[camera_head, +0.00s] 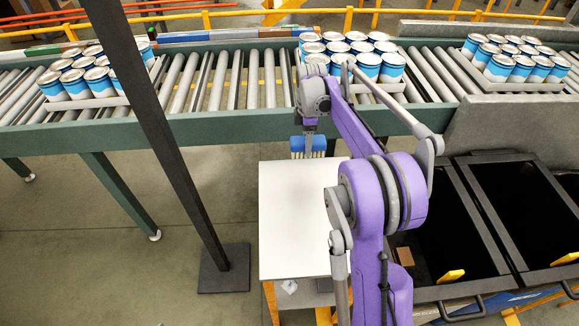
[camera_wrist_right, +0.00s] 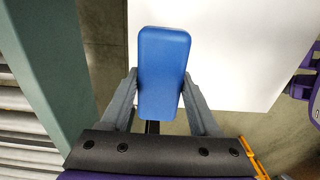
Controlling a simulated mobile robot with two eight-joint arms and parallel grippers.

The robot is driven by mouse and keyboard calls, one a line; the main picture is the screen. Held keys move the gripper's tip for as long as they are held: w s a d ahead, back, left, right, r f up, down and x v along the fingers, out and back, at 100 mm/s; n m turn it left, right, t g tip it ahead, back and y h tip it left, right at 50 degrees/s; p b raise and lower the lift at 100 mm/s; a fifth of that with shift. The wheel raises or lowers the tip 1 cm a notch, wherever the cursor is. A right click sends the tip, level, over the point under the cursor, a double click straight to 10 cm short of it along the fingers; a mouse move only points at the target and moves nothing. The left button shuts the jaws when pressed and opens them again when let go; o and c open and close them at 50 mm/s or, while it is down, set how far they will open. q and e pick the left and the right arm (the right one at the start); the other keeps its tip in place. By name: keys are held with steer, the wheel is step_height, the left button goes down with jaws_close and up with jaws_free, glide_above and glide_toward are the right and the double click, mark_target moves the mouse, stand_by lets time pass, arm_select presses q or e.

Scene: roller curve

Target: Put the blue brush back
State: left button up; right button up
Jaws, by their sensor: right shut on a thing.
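The blue brush (camera_head: 308,146) has a blue block with pale bristles pointing down. My right gripper (camera_head: 309,130) is shut on it and holds it in the air beside the conveyor, near the far edge of the white table (camera_head: 288,220). In the right wrist view the brush's blue back (camera_wrist_right: 164,72) lies between the two grey fingers (camera_wrist_right: 157,98). The white table top also shows beyond it in that view (camera_wrist_right: 240,60), bare where visible. My left gripper is not in view.
A roller conveyor (camera_head: 238,84) runs across the back, carrying trays of blue-white cans (camera_head: 367,66). A dark post (camera_head: 165,130) stands at left. Black bins (camera_head: 520,205) stand at right.

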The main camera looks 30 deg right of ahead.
steer(key=f, duration=0.9)
steer(key=shift+w+d+f, duration=0.1)
steer(key=shift+d+f, duration=0.1)
steer(key=shift+f, duration=0.2)
steer(key=shift+f, duration=0.1)
steer(key=o, duration=1.4)
steer(key=shift+o, duration=0.2)
